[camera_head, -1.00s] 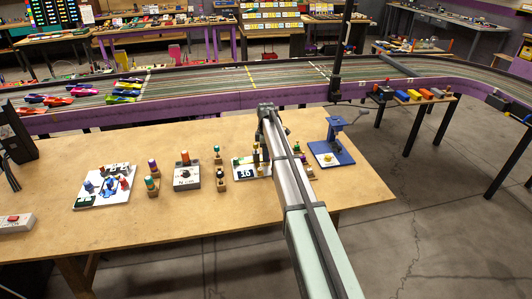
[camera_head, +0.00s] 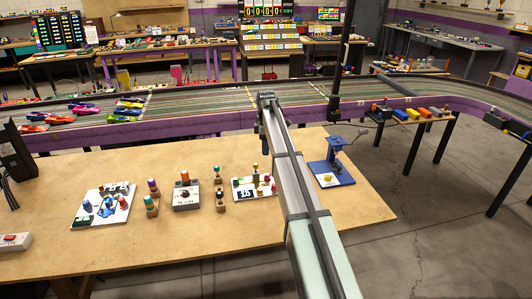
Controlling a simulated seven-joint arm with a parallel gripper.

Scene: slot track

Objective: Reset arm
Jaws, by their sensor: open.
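My arm reaches from the bottom right over the wooden workbench (camera_head: 110,250). Its far end, with my gripper (camera_head: 264,118), is above the back edge of the bench, in front of the purple-sided slot track (camera_head: 200,128). The gripper is small and dark here and its fingertips are hard to make out. It is open, and I see nothing held in it. Below and left of the arm lies a white board marked 16 (camera_head: 246,192) with small pieces on it; the arm covers part of the bench beside it.
On the bench stand a grey box with an orange knob (camera_head: 186,194), a white board with pieces (camera_head: 100,212) and a blue stand (camera_head: 332,172). Several bright cars (camera_head: 60,118) sit on the track at left. The front of the bench is clear.

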